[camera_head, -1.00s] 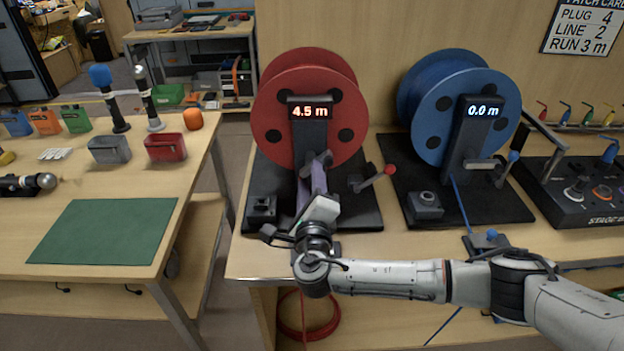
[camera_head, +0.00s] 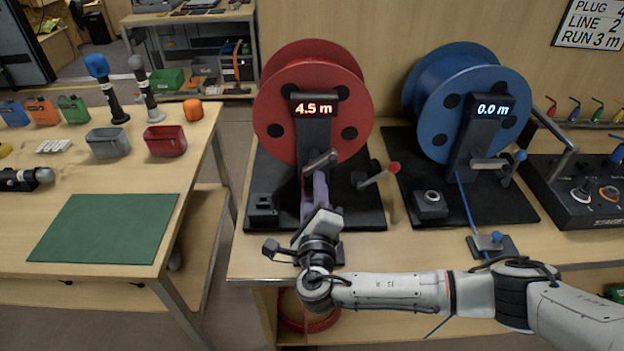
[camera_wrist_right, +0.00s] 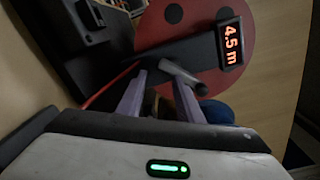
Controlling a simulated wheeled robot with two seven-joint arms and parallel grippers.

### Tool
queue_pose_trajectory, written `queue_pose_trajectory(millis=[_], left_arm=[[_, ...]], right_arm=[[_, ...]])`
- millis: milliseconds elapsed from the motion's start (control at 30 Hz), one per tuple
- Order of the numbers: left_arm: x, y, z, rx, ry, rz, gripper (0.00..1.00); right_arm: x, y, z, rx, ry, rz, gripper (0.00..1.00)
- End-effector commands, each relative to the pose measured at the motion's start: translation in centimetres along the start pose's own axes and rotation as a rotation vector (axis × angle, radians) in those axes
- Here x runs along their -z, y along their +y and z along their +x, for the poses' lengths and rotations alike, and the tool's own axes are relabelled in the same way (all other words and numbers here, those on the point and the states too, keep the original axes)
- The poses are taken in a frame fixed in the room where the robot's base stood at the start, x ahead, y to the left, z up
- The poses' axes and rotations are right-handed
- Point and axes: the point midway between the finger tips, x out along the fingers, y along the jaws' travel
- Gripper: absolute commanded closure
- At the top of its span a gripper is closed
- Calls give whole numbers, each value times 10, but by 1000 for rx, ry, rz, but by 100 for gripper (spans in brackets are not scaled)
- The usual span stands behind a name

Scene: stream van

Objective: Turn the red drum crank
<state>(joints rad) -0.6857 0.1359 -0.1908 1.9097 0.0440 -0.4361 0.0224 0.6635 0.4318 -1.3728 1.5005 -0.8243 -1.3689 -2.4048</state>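The red drum (camera_head: 340,75) stands upright on a black base, and its display (camera_head: 313,109) reads 4.5 m. A grey crank handle (camera_head: 320,160) sticks out low on the front of its stand. My right gripper (camera_head: 318,178) is just in front of and below this handle. In the right wrist view its two purple fingers (camera_wrist_right: 161,80) are apart, with nothing clearly held between them. The grey handle (camera_wrist_right: 182,74) lies just past the fingertips, close to the right one; I cannot tell whether they touch. My left gripper is not in view.
A lever with a red knob (camera_head: 393,168) stands right of the crank on the same base. The blue drum (camera_head: 470,90), reading 0.0 m, stands farther right beside a black control box (camera_head: 580,195). A table with a green mat (camera_head: 105,228) is at left, across a gap.

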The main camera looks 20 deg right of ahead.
Motion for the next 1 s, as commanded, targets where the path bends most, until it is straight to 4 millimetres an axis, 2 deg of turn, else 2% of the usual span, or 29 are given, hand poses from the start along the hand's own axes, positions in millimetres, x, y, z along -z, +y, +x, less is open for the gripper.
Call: queue_pose_trajectory(millis=[1000], left_arm=[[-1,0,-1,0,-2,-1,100]], right_arm=[[-2,4,-75,-2,-5,3,67]])
